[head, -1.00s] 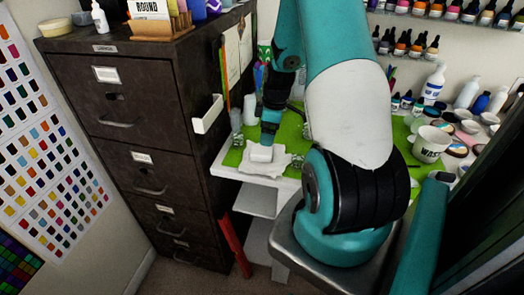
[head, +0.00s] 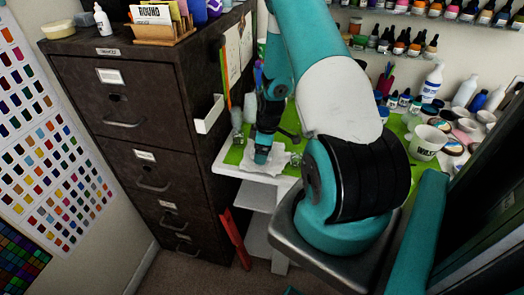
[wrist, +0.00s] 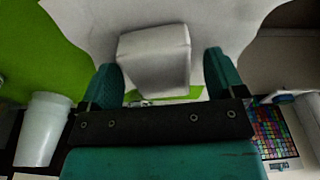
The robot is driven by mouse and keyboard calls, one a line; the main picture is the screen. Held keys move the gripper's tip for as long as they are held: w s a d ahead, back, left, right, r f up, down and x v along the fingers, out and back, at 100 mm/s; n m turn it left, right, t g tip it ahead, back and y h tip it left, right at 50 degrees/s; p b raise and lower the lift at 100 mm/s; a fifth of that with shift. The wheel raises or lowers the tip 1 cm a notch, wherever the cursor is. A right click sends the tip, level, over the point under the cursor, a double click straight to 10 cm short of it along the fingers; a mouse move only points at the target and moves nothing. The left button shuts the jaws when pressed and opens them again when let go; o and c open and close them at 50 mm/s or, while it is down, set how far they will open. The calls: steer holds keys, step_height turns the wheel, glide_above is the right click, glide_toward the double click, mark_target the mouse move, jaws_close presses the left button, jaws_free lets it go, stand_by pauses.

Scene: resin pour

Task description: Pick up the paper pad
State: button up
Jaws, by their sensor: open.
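The paper pad (wrist: 153,58) is a small white block. It rests on a crumpled white sheet (wrist: 215,20) near the edge of the green-topped table, as the wrist view shows. My gripper (wrist: 163,75) is open, with one teal finger on each side of the pad's near end. Gaps show between the fingers and the pad, so it is not clamped. In the head view my gripper (head: 263,153) is lowered over the sheet and hides the pad.
A translucent cup (wrist: 42,128) stands left of my gripper in the wrist view. Clear cups (head: 237,135) stand beside the sheet in the head view. A dark filing cabinet (head: 150,120) is close on the left. A white cup (head: 428,142) and bottles crowd the table's right side.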

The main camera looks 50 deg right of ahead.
steer(key=c, duration=1)
step_height(320, 180, up, 20)
steer(key=b, duration=0.4)
